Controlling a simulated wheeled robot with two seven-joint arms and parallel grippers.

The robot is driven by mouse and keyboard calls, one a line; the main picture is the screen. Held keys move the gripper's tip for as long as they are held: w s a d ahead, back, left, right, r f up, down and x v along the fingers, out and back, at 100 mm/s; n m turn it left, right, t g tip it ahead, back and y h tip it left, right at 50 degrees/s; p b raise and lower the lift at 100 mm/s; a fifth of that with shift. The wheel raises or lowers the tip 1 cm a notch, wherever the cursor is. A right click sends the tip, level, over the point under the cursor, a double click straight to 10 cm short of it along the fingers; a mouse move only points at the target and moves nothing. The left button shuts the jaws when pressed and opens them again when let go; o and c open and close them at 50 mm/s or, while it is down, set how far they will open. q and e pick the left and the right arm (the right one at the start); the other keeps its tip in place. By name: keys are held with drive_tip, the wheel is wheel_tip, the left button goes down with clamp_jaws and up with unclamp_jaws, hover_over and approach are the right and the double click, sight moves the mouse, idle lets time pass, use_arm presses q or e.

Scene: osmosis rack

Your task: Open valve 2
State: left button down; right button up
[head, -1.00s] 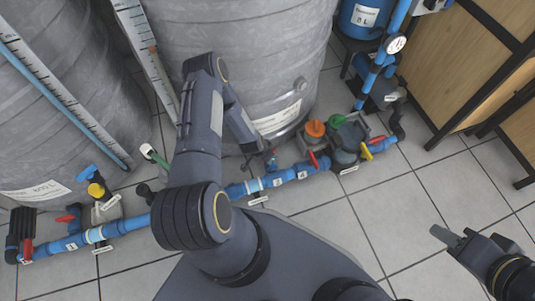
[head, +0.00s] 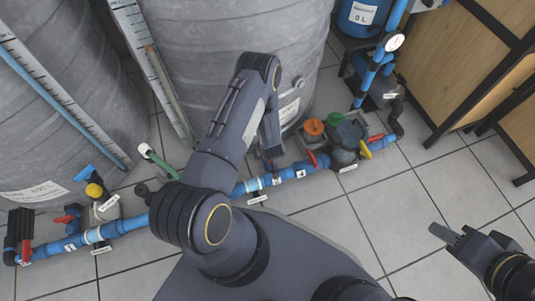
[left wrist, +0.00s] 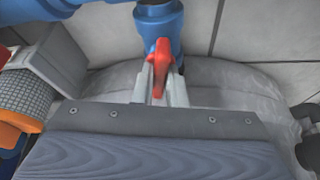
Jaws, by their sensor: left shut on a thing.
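A red valve handle (left wrist: 161,62) on a blue pipe (left wrist: 160,22) stands upright in the left wrist view. My left gripper (left wrist: 160,85) is shut on this handle, with one pale finger on each side. In the head view my left gripper (head: 268,168) is down at the blue pipe run, mostly hidden by my own arm, and the gripped handle cannot be made out there. I cannot read a label showing which valve this is. My right gripper (head: 452,236) hangs over the floor at the lower right, away from the pipes; its finger gap is unclear.
Another red handle (head: 313,159) and a yellow handle (head: 366,150) sit farther right along the pipe. Large grey tanks (head: 235,50) stand behind it. A wooden cabinet (head: 450,60) stands at the right. The tiled floor (head: 400,205) in front is clear.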

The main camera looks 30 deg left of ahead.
use_arm(q)
drive_tip(key=shift+n+g+y, duration=0.3)
drive_tip(key=shift+n, duration=0.8)
drive_tip(key=c, duration=1.5)
unclamp_jaws()
drive_tip(key=shift+o, duration=0.2)
drive_tip(key=p+v, duration=0.3)
drive_tip(key=v, duration=0.4)
drive_tip(key=shift+d+r, duration=0.2)
drive_tip(key=shift+r, duration=0.15)
